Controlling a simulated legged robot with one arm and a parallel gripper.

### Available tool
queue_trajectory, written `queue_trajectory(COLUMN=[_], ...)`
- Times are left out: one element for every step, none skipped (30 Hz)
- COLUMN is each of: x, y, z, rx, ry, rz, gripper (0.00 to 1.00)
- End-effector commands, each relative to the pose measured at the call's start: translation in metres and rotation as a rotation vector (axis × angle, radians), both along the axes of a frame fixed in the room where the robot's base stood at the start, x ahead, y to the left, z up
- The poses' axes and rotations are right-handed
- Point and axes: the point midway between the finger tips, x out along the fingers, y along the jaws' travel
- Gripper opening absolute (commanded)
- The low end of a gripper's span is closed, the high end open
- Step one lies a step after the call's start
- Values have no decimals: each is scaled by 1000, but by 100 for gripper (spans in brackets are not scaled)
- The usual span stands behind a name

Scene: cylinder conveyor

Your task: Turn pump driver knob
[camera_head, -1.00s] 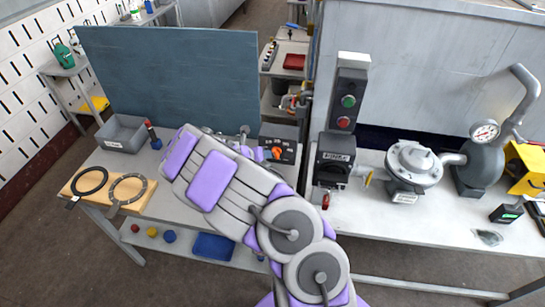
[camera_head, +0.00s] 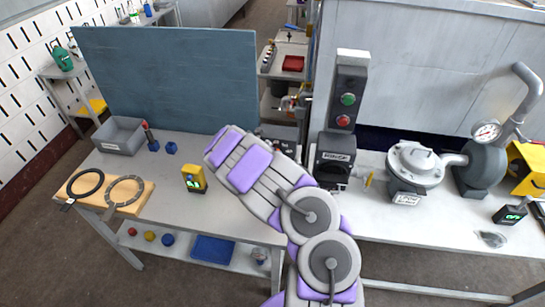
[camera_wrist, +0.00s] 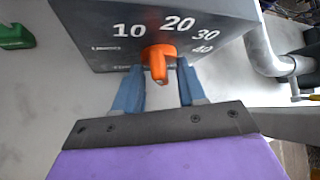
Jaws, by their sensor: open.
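The pump driver is a dark box (camera_wrist: 90,30) with white numbers from 10 to 40 on its face in the wrist view. Its orange knob (camera_wrist: 158,62) sits below the 20. My gripper (camera_wrist: 160,72) is open, with one blue finger on each side of the knob. The fingertips are close to the box face; I cannot tell whether they touch the knob. In the head view, my arm hides the knob and gripper, and only part of the box (camera_head: 279,136) shows behind it.
A black switch box (camera_head: 335,152) and a post with green and red buttons (camera_head: 346,110) stand right of my arm. A yellow meter (camera_head: 193,179) and grey bin (camera_head: 119,136) are to the left. A blue panel (camera_head: 165,80) stands behind. The left table's middle is clear.

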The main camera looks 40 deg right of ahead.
Motion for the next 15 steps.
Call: queue_trajectory(x=[0,0,0,0,0,0,0,0,0,0,0,0,0,0,0], y=[0,0,0,0,0,0,0,0,0,0,0,0,0,0,0], z=[0,0,0,0,0,0,0,0,0,0,0,0,0,0,0], rx=[0,0,0,0,0,1,1,1,0,1,1,1,1,1,0], ry=[0,0,0,0,0,1,1,1,0,1,1,1,1,1,1], rz=[0,0,0,0,0,0,0,0,0,0,0,0,0,0,0], gripper=[40,40,40,38,36,32,29,26,22,19,16,13,10,7,3])
